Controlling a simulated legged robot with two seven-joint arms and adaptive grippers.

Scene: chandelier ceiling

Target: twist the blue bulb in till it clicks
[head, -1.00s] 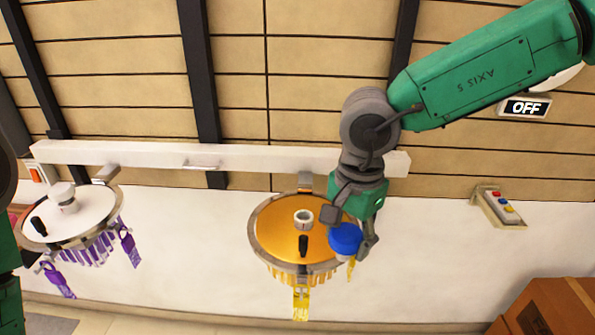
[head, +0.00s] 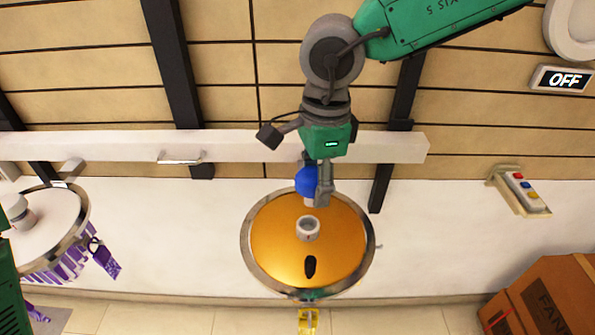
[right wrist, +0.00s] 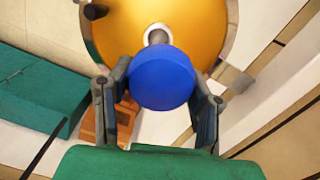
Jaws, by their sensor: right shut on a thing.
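The blue bulb (head: 305,181) is held by my right gripper (head: 316,186), just above the far part of the golden chandelier disc (head: 275,252). A short pale base shows under the blue part. The white ring socket (head: 308,228) stands on the disc, nearer the viewer than the bulb; the bulb looks apart from it. In the right wrist view the blue bulb (right wrist: 162,78) sits between the two fingers of the right gripper (right wrist: 160,92), and partly covers the white socket (right wrist: 157,35). My left gripper is out of view; only green arm shows at the left edge.
A white disc (head: 50,238) with purple hangings and a white socket piece is at left. A white beam (head: 230,146) runs behind. An OFF sign (head: 562,79), a button box (head: 520,191) and a brown carton (head: 545,295) are at right.

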